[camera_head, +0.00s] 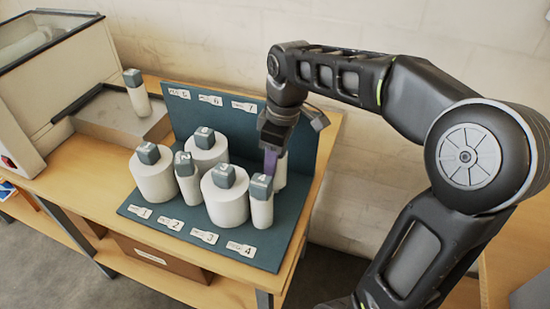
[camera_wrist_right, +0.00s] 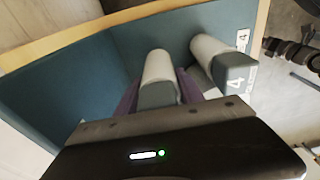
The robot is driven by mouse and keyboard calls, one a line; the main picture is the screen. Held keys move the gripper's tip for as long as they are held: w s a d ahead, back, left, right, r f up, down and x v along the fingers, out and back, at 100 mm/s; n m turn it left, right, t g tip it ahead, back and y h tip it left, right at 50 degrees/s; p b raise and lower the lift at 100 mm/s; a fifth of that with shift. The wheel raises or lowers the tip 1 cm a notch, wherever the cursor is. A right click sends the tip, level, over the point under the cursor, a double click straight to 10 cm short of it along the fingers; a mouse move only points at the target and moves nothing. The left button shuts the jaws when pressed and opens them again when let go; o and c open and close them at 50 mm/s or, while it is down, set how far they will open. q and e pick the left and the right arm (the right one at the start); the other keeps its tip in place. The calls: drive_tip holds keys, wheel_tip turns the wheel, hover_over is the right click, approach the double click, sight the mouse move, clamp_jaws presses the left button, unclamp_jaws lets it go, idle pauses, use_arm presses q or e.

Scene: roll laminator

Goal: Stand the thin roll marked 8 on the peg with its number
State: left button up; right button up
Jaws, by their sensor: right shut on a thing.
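My right gripper (camera_head: 271,158) points down at the back right of the teal rack (camera_head: 150,212). Its purple fingers are shut on a thin pale roll (camera_head: 281,172) with a grey cap. In the right wrist view this roll (camera_wrist_right: 158,68) sits between the fingers; its number cannot be read. It stands about upright in the back row, behind the thin roll marked 4 (camera_head: 262,208). Whether it is down on a peg cannot be told. The back panel's labels 5, 6 and 7 (camera_head: 244,106) show; the gripper hides the place to their right. My left gripper is not in view.
Wide rolls 1 (camera_head: 153,180) and 3 (camera_head: 226,206) and thin roll 2 (camera_head: 188,182) stand in front. A wide roll (camera_head: 206,155) stands in the back row. Another thin roll (camera_head: 136,97) stands on the grey tray (camera_head: 105,115) by the laminator (camera_head: 70,65).

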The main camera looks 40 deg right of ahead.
drive_tip(key=shift+f, duration=0.2)
idle(0.4)
drive_tip(key=shift+f+b, duration=1.15)
drive_tip(key=shift+f, duration=0.25)
drive_tip(key=o, duration=1.5)
drive_tip(key=shift+r, duration=0.1)
